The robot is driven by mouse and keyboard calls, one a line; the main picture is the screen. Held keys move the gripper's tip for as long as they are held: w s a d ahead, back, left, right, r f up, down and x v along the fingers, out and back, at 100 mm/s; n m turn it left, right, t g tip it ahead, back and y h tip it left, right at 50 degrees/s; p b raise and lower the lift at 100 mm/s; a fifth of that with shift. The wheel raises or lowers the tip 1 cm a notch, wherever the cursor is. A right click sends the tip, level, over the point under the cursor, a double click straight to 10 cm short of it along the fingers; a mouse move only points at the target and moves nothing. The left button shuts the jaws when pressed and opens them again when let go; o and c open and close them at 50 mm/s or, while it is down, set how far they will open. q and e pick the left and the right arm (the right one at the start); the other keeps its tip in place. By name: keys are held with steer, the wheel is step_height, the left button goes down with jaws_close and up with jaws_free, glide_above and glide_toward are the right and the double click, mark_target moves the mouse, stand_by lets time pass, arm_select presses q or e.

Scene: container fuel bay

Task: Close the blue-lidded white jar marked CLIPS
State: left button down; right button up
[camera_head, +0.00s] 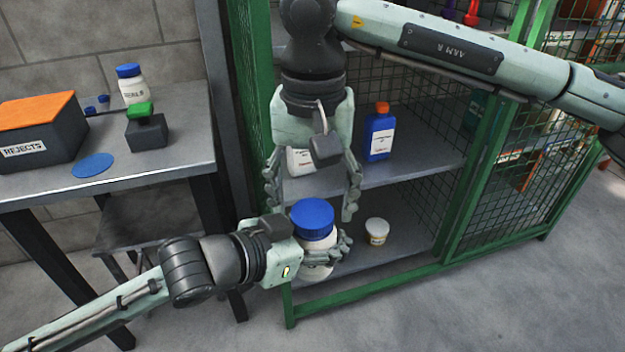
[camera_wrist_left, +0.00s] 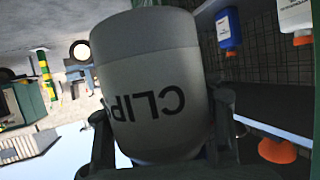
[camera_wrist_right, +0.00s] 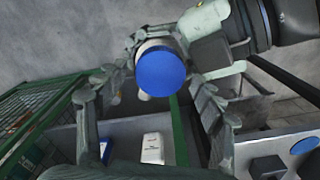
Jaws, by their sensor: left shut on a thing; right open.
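The CLIPS jar has a white body (camera_head: 319,242) with a blue lid (camera_head: 312,214) on top. My left gripper (camera_head: 325,246) is shut around its body from the left. In the left wrist view the jar (camera_wrist_left: 152,82) fills the middle, its lettering upside down; its lid is hidden there. My right gripper (camera_head: 313,206) points down above the jar, open, its fingers on either side of the lid. In the right wrist view the lid (camera_wrist_right: 160,72) lies between the fingers. I cannot tell whether they touch it, or whether the lid is tight.
A green-framed mesh cage (camera_head: 440,215) with shelves stands behind, holding a blue bottle with an orange cap (camera_head: 379,133) and a small white tub (camera_head: 376,232). The left bench (camera_head: 180,150) carries a REJECTS box (camera_head: 40,135), a blue-capped jar (camera_head: 133,88) and a blue disc (camera_head: 93,165).

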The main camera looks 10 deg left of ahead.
steer(key=shift+f, duration=0.1)
steer(key=shift+c, duration=0.2)
steer(key=c, duration=1.2)
steer(key=shift+o, duration=0.2)
steer(key=m, duration=0.7)
steer(key=shift+m, duration=0.3)
steer(key=m, duration=0.9)
steer(key=o, duration=1.3)
steer(key=shift+c, duration=0.2)
